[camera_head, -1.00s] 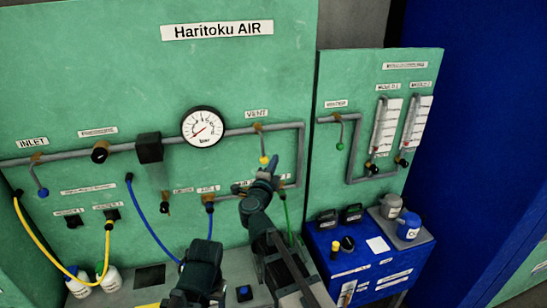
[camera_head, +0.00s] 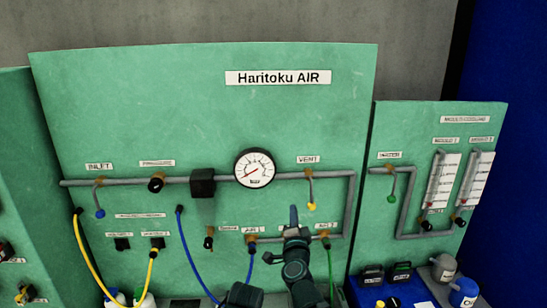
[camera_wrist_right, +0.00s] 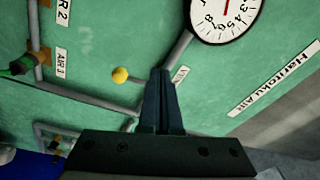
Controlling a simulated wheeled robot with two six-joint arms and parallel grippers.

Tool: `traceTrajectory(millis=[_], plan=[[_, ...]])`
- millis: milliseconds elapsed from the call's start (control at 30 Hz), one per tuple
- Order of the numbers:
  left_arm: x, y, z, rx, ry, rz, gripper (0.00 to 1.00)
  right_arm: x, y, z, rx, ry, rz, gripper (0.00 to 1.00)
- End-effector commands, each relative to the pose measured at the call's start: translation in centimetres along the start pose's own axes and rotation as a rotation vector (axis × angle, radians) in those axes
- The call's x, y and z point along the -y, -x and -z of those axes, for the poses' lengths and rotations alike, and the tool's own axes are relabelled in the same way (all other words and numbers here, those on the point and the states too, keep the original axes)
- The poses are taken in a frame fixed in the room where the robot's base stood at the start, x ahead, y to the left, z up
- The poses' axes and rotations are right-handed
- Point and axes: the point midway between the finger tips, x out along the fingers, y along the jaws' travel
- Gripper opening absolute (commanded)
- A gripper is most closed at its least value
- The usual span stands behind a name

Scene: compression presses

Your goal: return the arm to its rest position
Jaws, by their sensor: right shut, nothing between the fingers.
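My right gripper (camera_head: 293,216) is shut and empty, its fingers pointing up in front of the green panel, just left of and below the yellow-tipped vent lever (camera_head: 311,205). In the right wrist view the closed fingers (camera_wrist_right: 160,100) point at the panel. The yellow knob (camera_wrist_right: 120,75) is left of the fingertips, with a visible gap in the picture. The fingers partly cover the pipe and the VENT label (camera_wrist_right: 182,76).
The green panel (camera_head: 110,110) carries a round gauge (camera_head: 255,168), grey pipes and hanging blue and yellow hoses. A second panel (camera_head: 440,240) with flow tubes stands to the right. Containers (camera_head: 463,292) and a blue box (camera_head: 420,290) sit at the lower right.

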Motion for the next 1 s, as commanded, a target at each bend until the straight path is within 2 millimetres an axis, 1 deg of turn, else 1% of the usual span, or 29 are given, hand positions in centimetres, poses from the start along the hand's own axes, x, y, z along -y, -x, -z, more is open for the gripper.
traceTrajectory(millis=[33,67,100,167,200,267,300,367,400,467,500,600,700,800,933,967,1000], plan=[[0.0,0.0,0.0,0.000,0.000,0.000,0.65,-0.1,0.2,-1.5,0.098,0.074,0.013,0.00],[0.0,0.0,0.0,0.000,0.000,0.000,0.65,-0.3,0.4,-2.5,0.160,0.121,0.017,0.00],[0.0,0.0,0.0,0.000,0.000,0.000,0.65,-0.7,0.8,-3.8,0.243,0.183,0.017,0.00],[0.0,0.0,0.0,0.000,0.000,0.000,0.65,-1.9,1.6,-5.6,0.366,0.276,0.004,0.00],[0.0,0.0,0.0,0.000,0.000,0.000,0.65,-2.9,2.3,-6.7,0.448,0.338,-0.012,0.00],[0.0,0.0,0.0,0.000,0.000,0.000,0.65,-4.9,3.7,-8.0,0.571,0.430,-0.050,0.00],[0.0,0.0,0.0,0.000,0.000,0.000,0.65,-6.4,4.8,-8.6,0.651,0.489,-0.083,0.00],[0.0,0.0,0.0,0.000,0.000,0.000,0.65,-8.9,6.6,-9.2,0.770,0.576,-0.144,0.00],[0.0,0.0,0.0,0.000,0.000,0.000,0.65,-10.7,7.9,-9.2,0.846,0.630,-0.193,0.00],[0.0,0.0,0.0,0.000,0.000,0.000,0.65,-13.3,10.1,-8.9,0.954,0.705,-0.275,0.00],[0.0,0.0,0.0,0.000,0.000,0.000,0.65,-14.9,11.5,-8.4,1.019,0.747,-0.331,0.00],[0.0,0.0,0.0,0.000,0.000,0.000,0.65,-18.2,14.8,-6.7,1.153,0.831,-0.472,0.00],[0.0,0.0,0.0,0.000,0.000,0.000,0.65,-20.6,17.8,-4.7,1.258,0.888,-0.608,0.00],[0.0,0.0,0.0,0.000,0.000,0.000,0.65,-22.3,20.6,-2.5,1.345,0.928,-0.741,0.00],[0.0,0.0,0.0,0.000,0.000,0.000,0.65,-23.8,24.1,0.6,1.439,0.961,-0.920,0.00],[-0.1,-1.6,0.1,0.000,-0.001,0.000,0.65,-24.9,24.4,-1.0,1.453,0.976,-0.902,0.00],[-0.2,-2.6,0.1,0.000,-0.001,0.000,0.65,-25.4,24.8,-2.1,1.468,0.993,-0.891,0.00]])
